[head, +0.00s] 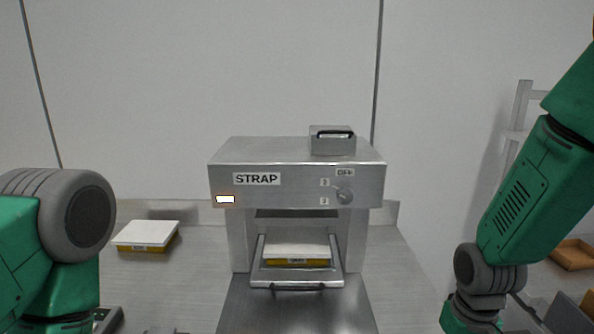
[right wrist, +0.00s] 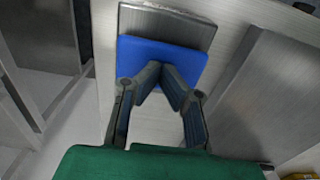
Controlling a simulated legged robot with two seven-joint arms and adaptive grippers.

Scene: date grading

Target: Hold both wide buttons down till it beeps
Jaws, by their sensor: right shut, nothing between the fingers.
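One wide blue button (right wrist: 190,58) shows in the right wrist view, on a grey metal block (right wrist: 170,22). My right gripper (right wrist: 161,68) is shut and empty, its fingertips over the near part of the blue button. I cannot tell whether they touch it or press it down. The strapping machine (head: 290,178), labelled STRAP, stands in the middle of the head view, with a small lit lamp (head: 225,199) at its front left. My left arm comes in at the left; its gripper is out of view. I cannot make out a second wide button.
A yellow box with a white lid (head: 297,253) sits in the machine's opening. Another white-lidded yellow box (head: 146,236) lies on the bench at left. The machine has a knob (head: 344,196). A brown tray (head: 573,254) is at far right.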

